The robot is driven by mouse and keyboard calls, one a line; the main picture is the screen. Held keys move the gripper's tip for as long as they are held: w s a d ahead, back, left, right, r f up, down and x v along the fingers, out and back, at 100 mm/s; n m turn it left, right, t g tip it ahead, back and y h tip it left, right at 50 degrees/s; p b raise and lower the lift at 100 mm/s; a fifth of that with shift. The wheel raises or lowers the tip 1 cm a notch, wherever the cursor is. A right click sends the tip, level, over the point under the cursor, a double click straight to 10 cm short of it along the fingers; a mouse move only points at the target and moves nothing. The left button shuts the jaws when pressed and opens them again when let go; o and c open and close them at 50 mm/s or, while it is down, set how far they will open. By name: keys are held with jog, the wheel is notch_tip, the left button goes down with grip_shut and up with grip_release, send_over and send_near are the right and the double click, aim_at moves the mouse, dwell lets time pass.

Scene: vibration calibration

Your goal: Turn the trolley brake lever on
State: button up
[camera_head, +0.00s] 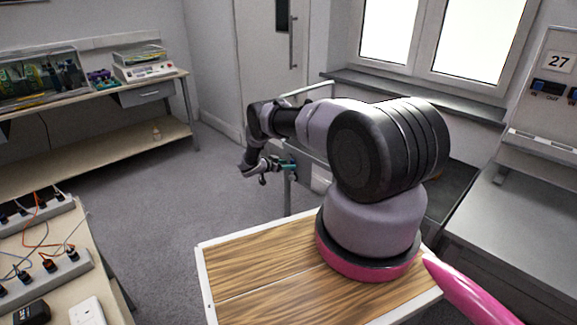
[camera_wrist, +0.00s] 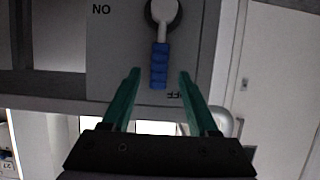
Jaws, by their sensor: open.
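In the wrist view, the brake lever (camera_wrist: 159,66) has a blue ribbed grip on a grey arm that runs from a round pivot (camera_wrist: 162,12). It sits on a grey plate (camera_wrist: 110,50) with upside-down ON and OFF labels; the grip's end is beside the OFF label (camera_wrist: 174,95). My gripper (camera_wrist: 159,74) is open, with one green finger on each side of the grip and a gap visible on both sides. Depth between fingertips and grip is hard to judge. In the head view, my gripper (camera_head: 284,164) is at the trolley's (camera_head: 318,178) left side; the lever cannot be made out.
A bench with a scale (camera_head: 145,70) stands at the back left, and a table with power strips (camera_head: 45,265) at the front left. A grey worktop (camera_head: 525,215) is at the right. The grey floor (camera_head: 150,195) between is clear. A door (camera_head: 262,60) is behind.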

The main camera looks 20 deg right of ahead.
jog(key=shift+w+d+f, duration=0.15)
jog(key=shift+d+f, duration=0.15)
jog(key=shift+d, duration=0.35)
grip_shut()
dwell(1.0)
